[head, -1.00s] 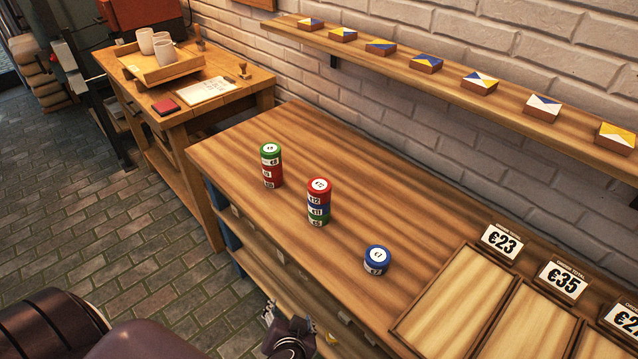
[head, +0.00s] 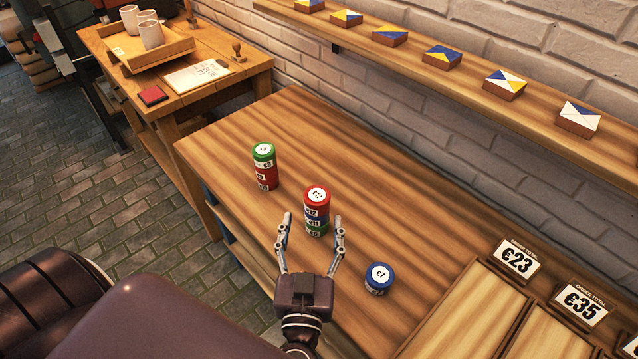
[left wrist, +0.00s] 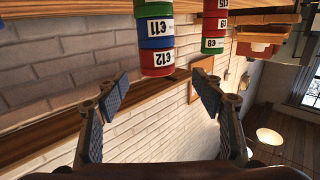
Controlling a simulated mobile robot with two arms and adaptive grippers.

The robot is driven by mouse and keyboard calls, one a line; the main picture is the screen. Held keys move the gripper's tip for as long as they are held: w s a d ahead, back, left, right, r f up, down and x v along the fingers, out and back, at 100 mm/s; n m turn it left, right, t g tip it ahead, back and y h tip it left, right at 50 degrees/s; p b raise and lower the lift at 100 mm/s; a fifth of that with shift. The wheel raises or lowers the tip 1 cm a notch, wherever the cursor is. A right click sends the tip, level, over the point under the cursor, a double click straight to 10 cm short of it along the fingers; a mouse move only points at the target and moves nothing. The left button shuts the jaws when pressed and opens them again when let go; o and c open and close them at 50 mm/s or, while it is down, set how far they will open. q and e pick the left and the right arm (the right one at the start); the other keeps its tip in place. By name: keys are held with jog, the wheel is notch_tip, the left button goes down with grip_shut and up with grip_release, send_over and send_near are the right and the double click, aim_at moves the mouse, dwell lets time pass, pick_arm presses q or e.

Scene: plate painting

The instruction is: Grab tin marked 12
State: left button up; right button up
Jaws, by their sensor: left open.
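The red tin marked 12 (head: 317,198) is the top one of a stack on the wooden counter. Below it are a blue tin marked 11 (head: 315,220) and a green tin at the bottom. My left gripper (head: 313,216) is open, its fingers pointing at this stack from the near side, one finger to each side in the head view. In the left wrist view, which is upside down, the red tin (left wrist: 157,62) is the lowest in the picture, ahead of the open fingers and apart from them. My right gripper is not in view.
Another stack with a green tin (head: 263,152) on top of red ones stands to the left. A single blue tin (head: 379,278) stands to the right. Framed trays with price signs (head: 516,259) are at the right. A wall shelf (head: 400,70) holds small painted blocks.

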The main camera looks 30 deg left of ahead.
aim_at(317, 194)
pick_arm(q)
jog(key=p+x, duration=0.1)
jog(key=x, duration=0.1)
jog(key=p+x, duration=0.1)
jog(key=x, duration=0.2)
jog(key=r+p+x, duration=0.1)
jog(key=x, duration=0.2)
jog(key=shift+d+p, duration=0.2)
jog(key=shift+p, duration=0.2)
jog(key=shift+f, duration=0.1)
jog(key=shift+c, duration=1)
jog(key=c, duration=1.2)
jog(key=shift+o, duration=0.2)
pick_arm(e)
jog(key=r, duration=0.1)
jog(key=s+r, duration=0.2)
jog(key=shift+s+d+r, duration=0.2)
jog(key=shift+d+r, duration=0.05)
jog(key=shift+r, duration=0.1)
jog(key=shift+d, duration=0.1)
